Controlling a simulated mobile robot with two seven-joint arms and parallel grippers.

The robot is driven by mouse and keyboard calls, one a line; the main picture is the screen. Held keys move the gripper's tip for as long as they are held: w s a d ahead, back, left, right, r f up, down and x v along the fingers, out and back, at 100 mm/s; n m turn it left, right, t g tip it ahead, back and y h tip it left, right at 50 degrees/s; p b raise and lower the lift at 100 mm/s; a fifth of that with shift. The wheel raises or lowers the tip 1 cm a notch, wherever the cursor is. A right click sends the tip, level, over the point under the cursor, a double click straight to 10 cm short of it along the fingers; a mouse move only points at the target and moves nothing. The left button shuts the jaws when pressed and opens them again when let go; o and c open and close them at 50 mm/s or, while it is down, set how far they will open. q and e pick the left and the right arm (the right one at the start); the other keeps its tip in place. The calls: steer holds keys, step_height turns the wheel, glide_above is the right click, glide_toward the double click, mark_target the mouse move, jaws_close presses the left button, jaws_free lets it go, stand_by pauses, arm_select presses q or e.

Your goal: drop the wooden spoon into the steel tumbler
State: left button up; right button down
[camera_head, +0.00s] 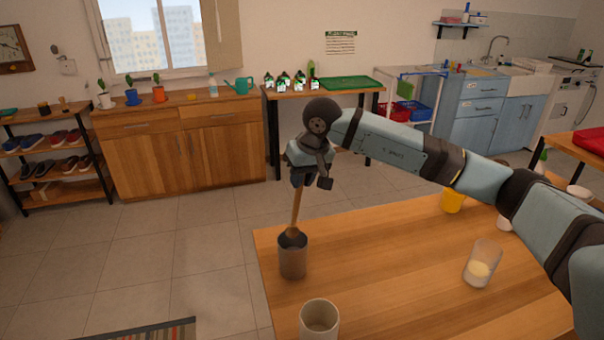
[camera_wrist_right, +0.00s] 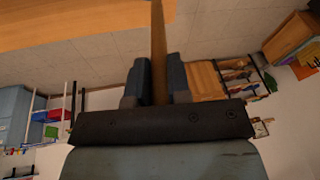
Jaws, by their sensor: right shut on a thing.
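The wooden spoon (camera_head: 297,208) hangs nearly upright from my right gripper (camera_head: 304,180), which is shut on its handle. The spoon's lower end is at the mouth of the steel tumbler (camera_head: 292,262); how far inside it reaches is hard to tell. The tumbler is dark grey and stands upright near the left edge of the wooden table. In the right wrist view the spoon handle (camera_wrist_right: 158,50) runs between the two fingers of my right gripper (camera_wrist_right: 157,80). The tumbler does not show there. My left gripper is not in view.
On the table (camera_head: 390,290) a pale cup (camera_head: 319,318) stands in front of the tumbler. A clear glass with yellowish contents (camera_head: 482,264) and a yellow cup (camera_head: 452,201) are further right. The table's middle is clear.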

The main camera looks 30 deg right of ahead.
step_height(320, 180, down, 3)
steer(key=shift+r+b, duration=0.2)
steer(key=shift+b, duration=0.55)
step_height(320, 180, down, 3)
steer(key=shift+r+b, duration=0.2)
steer(key=shift+b, duration=0.8)
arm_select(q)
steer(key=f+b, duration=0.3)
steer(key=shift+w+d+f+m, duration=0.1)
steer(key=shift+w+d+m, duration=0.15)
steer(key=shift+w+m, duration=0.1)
arm_select(e)
step_height(320, 180, down, 5)
steer(key=shift+r, duration=0.2)
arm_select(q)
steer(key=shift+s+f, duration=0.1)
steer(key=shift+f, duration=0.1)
arm_select(e)
steer(key=c, duration=1)
jaws_free()
